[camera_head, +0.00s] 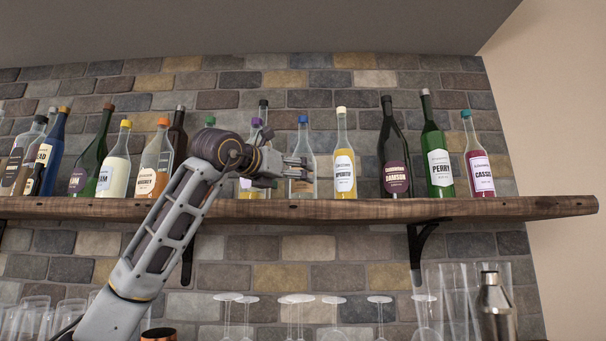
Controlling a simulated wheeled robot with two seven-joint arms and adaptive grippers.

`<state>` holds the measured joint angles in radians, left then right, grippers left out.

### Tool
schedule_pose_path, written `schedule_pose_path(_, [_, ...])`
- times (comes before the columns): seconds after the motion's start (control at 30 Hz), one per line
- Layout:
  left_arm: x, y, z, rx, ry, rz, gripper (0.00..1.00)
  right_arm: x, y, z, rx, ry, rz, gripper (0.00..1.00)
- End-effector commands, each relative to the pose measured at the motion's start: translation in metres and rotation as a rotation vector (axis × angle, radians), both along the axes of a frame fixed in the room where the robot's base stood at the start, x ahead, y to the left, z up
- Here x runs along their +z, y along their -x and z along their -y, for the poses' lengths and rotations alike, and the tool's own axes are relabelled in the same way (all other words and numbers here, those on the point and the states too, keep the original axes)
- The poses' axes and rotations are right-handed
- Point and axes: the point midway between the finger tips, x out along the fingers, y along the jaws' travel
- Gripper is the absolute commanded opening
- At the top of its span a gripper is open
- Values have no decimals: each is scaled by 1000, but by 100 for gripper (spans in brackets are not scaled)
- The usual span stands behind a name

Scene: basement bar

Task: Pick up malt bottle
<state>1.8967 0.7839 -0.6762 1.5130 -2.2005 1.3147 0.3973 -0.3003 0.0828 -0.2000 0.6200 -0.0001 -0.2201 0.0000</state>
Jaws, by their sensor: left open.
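My left gripper (297,169) is open, raised to the height of the wooden shelf's bottles and pointing right. Its fingers overlap a clear bottle with a blue cap (303,135); I cannot tell whether they touch it. That bottle's label is partly covered and unreadable. I can read no label as malt, so I cannot tell which bottle is the malt bottle. My right gripper is not in view.
The wooden shelf (400,209) holds a row of bottles. A yellow-filled bottle (344,150) stands just right of the blue-capped one. Damson (394,145), Perry (435,145) and Cassis (477,150) bottles stand farther right. Glasses and a metal shaker (492,305) are below.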

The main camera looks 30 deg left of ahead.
Motion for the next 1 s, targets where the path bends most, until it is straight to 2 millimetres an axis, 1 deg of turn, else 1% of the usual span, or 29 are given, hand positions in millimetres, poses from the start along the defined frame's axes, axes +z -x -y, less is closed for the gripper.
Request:
schedule_pose_path(0.27, [0, -4, 1, 0, 0, -1, 90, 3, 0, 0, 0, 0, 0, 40])
schedule_pose_path(0.57, [2, -24, 7, -1, 0, -2, 90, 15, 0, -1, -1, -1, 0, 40])
schedule_pose_path(0.8, [2, -44, 9, 0, 1, -2, 90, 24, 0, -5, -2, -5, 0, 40])
schedule_pose_path(1.0, [1, -51, 10, 0, 0, 0, 90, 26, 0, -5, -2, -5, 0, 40])
